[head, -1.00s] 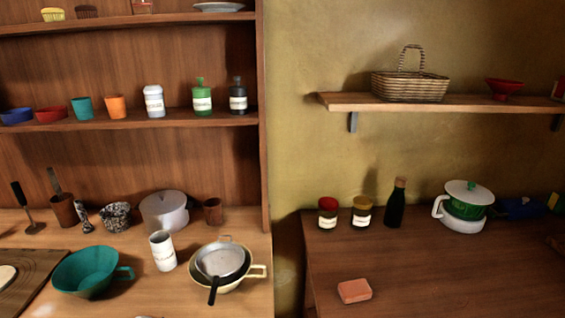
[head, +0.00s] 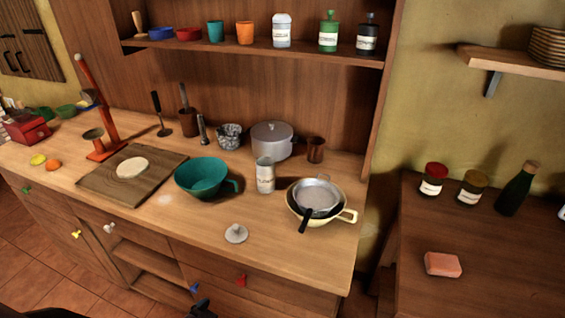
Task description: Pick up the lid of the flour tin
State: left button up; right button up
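A white, labelled cylindrical tin (head: 265,178), which looks like the flour tin, stands upright on the wooden counter, between the teal bowl and the pan. Its label is too small to read surely. A small pale grey round lid with a knob on top (head: 236,234) lies on the counter near the front edge, in front of the tin and apart from it.
A teal bowl (head: 203,180) stands left of the tin, a pan (head: 318,195) in a cream bowl to its right, and a grey pot (head: 272,140) behind. A cutting board (head: 105,187) lies further left. The counter around the lid is clear. A gap separates the right counter (head: 480,275).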

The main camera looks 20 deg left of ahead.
aim_at(237, 234)
jog(key=u, duration=1.1)
